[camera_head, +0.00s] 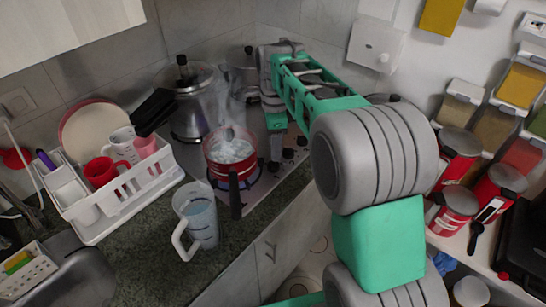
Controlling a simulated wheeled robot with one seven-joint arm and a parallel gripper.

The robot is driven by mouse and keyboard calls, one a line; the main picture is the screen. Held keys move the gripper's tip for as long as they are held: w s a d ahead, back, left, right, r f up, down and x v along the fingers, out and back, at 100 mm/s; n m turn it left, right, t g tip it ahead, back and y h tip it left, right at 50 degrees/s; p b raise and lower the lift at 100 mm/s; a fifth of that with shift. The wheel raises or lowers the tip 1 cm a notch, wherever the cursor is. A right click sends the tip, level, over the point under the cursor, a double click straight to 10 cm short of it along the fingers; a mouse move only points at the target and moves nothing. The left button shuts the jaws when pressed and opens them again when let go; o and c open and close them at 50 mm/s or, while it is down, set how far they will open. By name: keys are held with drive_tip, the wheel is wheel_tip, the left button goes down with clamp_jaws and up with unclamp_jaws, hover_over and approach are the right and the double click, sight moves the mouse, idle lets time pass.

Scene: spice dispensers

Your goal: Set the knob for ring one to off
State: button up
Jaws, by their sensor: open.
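The cooktop (262,182) is set in the dark counter. A red pot (230,152) of steaming water stands on its front burner, with a bluish glow under it. Several dark knobs (288,153) sit along the cooktop's right side. Which one belongs to ring one cannot be read, and their settings are too small to tell. My gripper (276,145) is open and points down just above the knobs, at their left. Its fingertips are small and hard to make out, and contact with a knob cannot be told. My arm hides part of the cooktop's back right.
A large lidded steel pot (192,105) stands behind the red pot. The red pot's dark handle (235,196) sticks out over the front. A clear jug (197,218) and a white dish rack (125,205) stand left. Spice dispensers (495,130) and red cans (459,208) are right.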

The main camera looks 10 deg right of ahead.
sight(273, 165)
drive_tip(key=shift+w+f+m, duration=0.2)
drive_tip(key=shift+w+m, duration=0.4)
drive_tip(key=shift+f, duration=0.25)
wheel_tip(273, 165, down, 7)
drive_tip(key=shift+f+p, duration=0.15)
drive_tip(key=shift+p, duration=0.4)
drive_tip(key=shift+c, duration=0.3)
clamp_jaws()
